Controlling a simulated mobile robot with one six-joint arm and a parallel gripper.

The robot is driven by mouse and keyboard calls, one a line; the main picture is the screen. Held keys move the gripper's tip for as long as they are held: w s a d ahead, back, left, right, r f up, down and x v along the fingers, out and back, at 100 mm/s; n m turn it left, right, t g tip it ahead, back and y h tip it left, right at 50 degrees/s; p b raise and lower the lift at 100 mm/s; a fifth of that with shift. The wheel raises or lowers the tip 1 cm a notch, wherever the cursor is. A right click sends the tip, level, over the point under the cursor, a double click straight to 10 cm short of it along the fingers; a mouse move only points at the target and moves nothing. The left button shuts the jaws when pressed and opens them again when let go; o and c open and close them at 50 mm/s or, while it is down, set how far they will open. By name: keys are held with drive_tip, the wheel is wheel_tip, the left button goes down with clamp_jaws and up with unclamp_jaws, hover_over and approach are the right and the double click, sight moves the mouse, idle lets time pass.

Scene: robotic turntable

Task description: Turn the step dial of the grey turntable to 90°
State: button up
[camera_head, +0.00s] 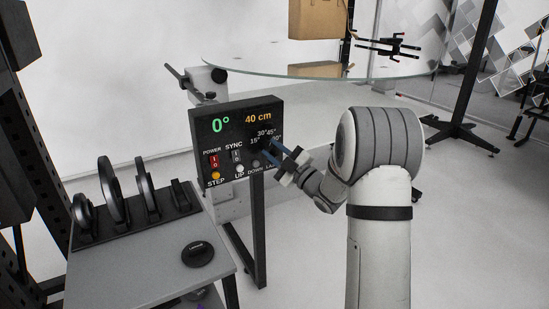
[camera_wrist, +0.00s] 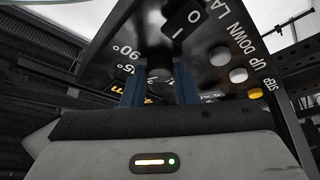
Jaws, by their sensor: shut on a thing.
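The grey turntable's black control panel (camera_head: 235,120) faces me in the head view, its display reading 0° in green and 40 cm in orange. The step dial (camera_wrist: 158,76) shows in the wrist view between the two blue fingers of my gripper (camera_wrist: 158,92). My gripper (camera_head: 276,153) is shut on the dial at the panel's right side, and hides most of it in the head view. Angle labels 15°, 30°, 45° and 90° stand around the dial. I cannot tell which mark the dial points to.
A red power switch (camera_head: 213,162), a sync switch (camera_head: 236,157) and a yellow step button (camera_head: 215,175) sit left of the dial. A grey table (camera_head: 165,250) stands at left.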

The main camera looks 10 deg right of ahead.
drive_tip(key=m+t+b, duration=0.1)
drive_tip(key=m, duration=0.1)
drive_tip(key=m+h+b, duration=0.1)
drive_tip(key=m, duration=0.1)
drive_tip(key=m+t+h, duration=0.1)
drive_tip(key=m, duration=0.1)
drive_tip(key=shift+s+a+f+m+t+b, duration=0.1)
drive_tip(key=shift+a+f+m+t+b, duration=0.2)
drive_tip(key=shift+f+b, duration=0.1)
drive_tip(key=m+h+b, duration=0.1)
drive_tip(key=m, duration=0.2)
drive_tip(key=m+t+h+b, duration=0.1)
drive_tip(key=m+h, duration=0.1)
drive_tip(key=m, duration=0.2)
drive_tip(key=shift+a+r+t+h, duration=0.1)
drive_tip(key=shift+a+t+h, duration=0.1)
drive_tip(key=shift+t+h, duration=0.1)
drive_tip(key=shift+m, duration=0.3)
drive_tip(key=o, duration=1)
drive_tip(key=shift+r, duration=0.1)
drive_tip(key=p+v, duration=0.1)
drive_tip(key=v, duration=0.7)
